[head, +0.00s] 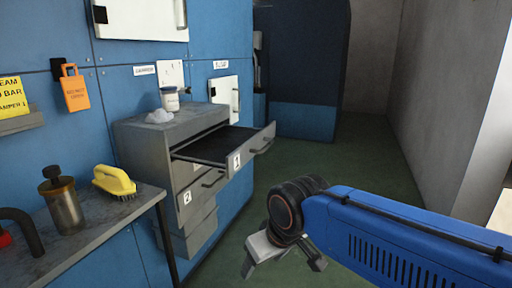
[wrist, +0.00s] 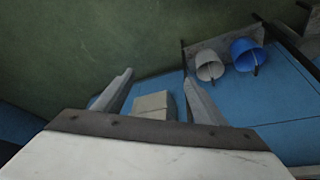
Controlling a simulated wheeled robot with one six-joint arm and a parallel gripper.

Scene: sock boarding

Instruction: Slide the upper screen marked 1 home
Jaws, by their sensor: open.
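The upper screen marked 1 (head: 237,161) is a grey drawer-like unit with a dark inside. In the head view it stands pulled out to the right from its grey housing (head: 135,140), with a bar handle (head: 262,147) on its front. Below it is the front marked 2 (head: 187,197), with its own handle. My gripper (head: 284,266) is open and low over the green floor, in front of the housing and to the right, apart from the screen. In the wrist view its two fingers (wrist: 160,95) are spread, with a pale block (wrist: 155,105) showing between them; I cannot tell whether it is near them.
A white cup (head: 170,99) and a crumpled white lump (head: 160,116) stand on the housing. A bench (head: 95,225) at left holds a yellow brush (head: 114,181) and a metal can (head: 62,205). White (wrist: 209,66) and blue (wrist: 246,54) buckets show in the wrist view.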

